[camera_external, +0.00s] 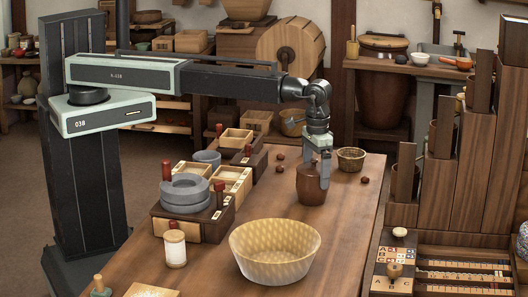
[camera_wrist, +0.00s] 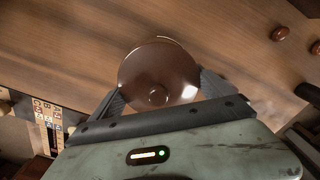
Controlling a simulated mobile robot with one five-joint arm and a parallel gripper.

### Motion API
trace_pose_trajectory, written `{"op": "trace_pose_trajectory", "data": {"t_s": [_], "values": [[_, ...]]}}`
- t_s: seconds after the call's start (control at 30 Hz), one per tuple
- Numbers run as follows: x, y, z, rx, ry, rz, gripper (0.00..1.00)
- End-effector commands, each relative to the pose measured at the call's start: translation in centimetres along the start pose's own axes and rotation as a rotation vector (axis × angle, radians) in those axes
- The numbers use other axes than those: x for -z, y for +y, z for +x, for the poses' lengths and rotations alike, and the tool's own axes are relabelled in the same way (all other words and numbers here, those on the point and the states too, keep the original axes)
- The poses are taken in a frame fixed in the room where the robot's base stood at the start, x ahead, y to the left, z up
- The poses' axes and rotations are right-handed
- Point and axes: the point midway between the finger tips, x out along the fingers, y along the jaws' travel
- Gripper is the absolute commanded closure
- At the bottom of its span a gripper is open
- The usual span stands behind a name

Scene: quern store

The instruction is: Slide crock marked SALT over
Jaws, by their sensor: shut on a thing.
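A dark brown lidded crock (camera_external: 311,186) stands upright on the wooden table (camera_external: 205,270). No SALT mark can be read on it in either view. My gripper (camera_external: 318,164) reaches down from above, its fingers shut on the crock's upper part. The crock's base appears to rest on the table; I see no clear gap.
A woven basket bowl (camera_external: 275,250) stands in front of the crock. Several small brown balls lie around, one (camera_external: 365,180) at right. A stone quern (camera_external: 185,192) and wooden boxes (camera_external: 233,182) line the left.

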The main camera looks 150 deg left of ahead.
Motion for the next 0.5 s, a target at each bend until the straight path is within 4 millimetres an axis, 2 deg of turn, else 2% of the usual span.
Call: {"op": "trace_pose_trajectory", "data": {"t_s": [0.2, 0.5], "values": [[1.3, -1.8, 0.0, 0.001, 0.001, -0.001, 0.82], [1.9, -2.6, 0.0, 0.001, 0.001, -0.001, 0.82]]}}
